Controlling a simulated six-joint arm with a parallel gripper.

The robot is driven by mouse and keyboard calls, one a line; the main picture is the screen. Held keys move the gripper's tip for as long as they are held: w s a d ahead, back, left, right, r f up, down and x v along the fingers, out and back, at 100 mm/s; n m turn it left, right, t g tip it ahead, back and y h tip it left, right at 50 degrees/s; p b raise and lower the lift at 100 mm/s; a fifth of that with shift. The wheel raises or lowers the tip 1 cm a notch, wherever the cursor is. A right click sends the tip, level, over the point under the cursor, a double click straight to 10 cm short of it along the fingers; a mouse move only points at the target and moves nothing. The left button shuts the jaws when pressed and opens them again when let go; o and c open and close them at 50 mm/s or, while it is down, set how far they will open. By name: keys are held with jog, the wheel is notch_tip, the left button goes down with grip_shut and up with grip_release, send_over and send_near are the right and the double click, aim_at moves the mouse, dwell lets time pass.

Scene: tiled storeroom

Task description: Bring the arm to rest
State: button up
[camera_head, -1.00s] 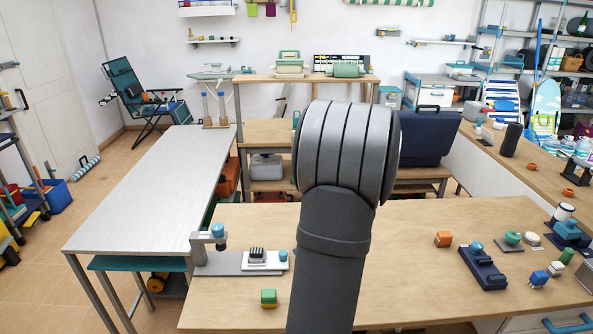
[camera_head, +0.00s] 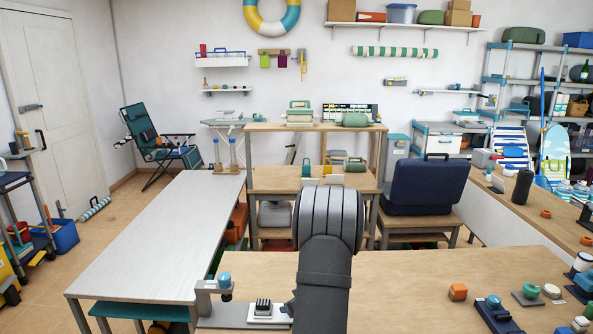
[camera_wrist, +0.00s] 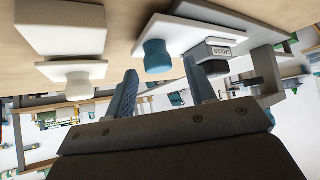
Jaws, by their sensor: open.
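My gripper (camera_wrist: 160,68) shows in the wrist view with its two blue-grey fingers spread apart and nothing between them. Beyond the fingertips are a blue knob (camera_wrist: 156,57) on a white plate (camera_wrist: 182,35) and a dark labelled block (camera_wrist: 213,50) beside it. I cannot tell how far the fingers are from the knob. In the camera_head view my arm stands up in the middle of the picture, over the wooden table (camera_head: 400,290).
A grey fixture with a blue knob (camera_head: 224,281) and a black-and-white block (camera_head: 263,306) stand at the table's left end. A pale bench (camera_head: 160,240) stands left. A dark case (camera_head: 424,187) stands behind.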

jog(key=shift+x, duration=1.2)
jog(key=v, duration=1.7)
jog(key=shift+f, duration=0.15)
jog(key=x, duration=1.7)
jog(key=shift+a, duration=0.4)
dwell(0.7)
